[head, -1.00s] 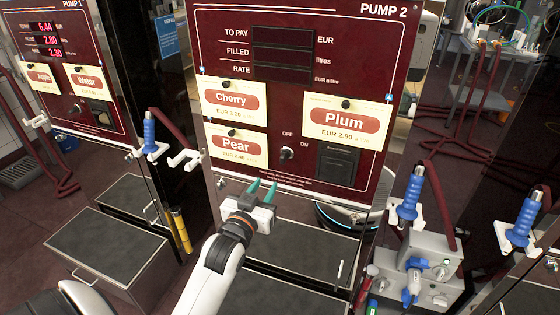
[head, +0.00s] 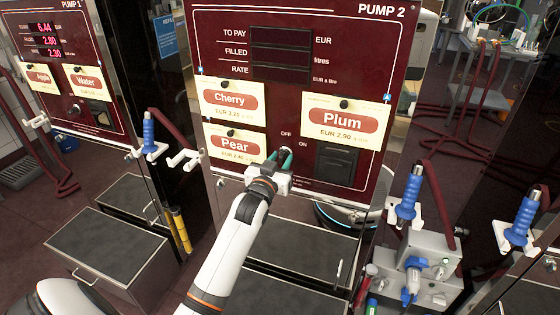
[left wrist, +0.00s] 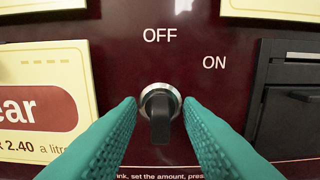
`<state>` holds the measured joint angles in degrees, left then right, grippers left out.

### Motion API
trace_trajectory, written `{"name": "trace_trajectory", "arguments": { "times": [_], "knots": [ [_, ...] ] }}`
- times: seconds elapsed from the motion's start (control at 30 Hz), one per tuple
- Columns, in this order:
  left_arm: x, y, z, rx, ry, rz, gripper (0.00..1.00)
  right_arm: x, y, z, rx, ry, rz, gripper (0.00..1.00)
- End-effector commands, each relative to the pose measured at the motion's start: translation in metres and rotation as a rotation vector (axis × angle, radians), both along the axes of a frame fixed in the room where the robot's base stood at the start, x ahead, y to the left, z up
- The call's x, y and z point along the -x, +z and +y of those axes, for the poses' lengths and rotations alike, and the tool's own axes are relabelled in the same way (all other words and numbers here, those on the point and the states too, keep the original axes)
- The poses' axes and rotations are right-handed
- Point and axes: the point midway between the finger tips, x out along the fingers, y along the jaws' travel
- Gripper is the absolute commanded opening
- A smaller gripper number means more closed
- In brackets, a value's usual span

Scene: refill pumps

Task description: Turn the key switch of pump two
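Pump two's dark red panel (head: 300,97) fills the middle of the head view. Its key switch (left wrist: 159,106) shows in the left wrist view as a black knob in a silver ring, its grip upright. The words OFF and ON are printed above it and to its upper right. My left gripper (head: 279,157) is at the switch in the head view and hides most of it. In the left wrist view its two green fingers (left wrist: 158,112) are open, one on each side of the knob, with a gap visible on both sides. My right gripper is not in view.
Cards for Cherry (head: 231,101), Pear (head: 234,143) and Plum (head: 343,121) are on the panel around the switch. A black slot unit (head: 337,165) sits close to its right. Pump two's displays are dark. Blue nozzles (head: 409,193) hang at the right.

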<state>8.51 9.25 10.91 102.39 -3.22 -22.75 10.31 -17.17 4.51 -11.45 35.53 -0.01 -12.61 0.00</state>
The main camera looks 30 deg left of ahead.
Motion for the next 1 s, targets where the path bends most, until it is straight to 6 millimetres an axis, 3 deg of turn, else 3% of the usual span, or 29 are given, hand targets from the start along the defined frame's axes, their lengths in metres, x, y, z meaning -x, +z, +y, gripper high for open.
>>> {"name": "trace_trajectory", "arguments": {
  "times": [0.1,0.3,0.67,1.0],
  "knots": [
    [0.000,0.000,0.000,0.000,0.000,0.000,0.33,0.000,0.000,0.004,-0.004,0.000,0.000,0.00],
    [0.000,0.000,0.000,0.000,0.000,0.000,0.00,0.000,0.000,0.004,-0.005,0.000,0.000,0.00],
    [0.000,0.001,0.000,-0.031,0.000,0.008,0.00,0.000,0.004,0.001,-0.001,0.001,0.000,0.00],
    [0.000,0.003,-0.001,-0.238,0.000,0.060,0.00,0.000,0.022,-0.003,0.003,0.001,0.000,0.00]
  ]
}}
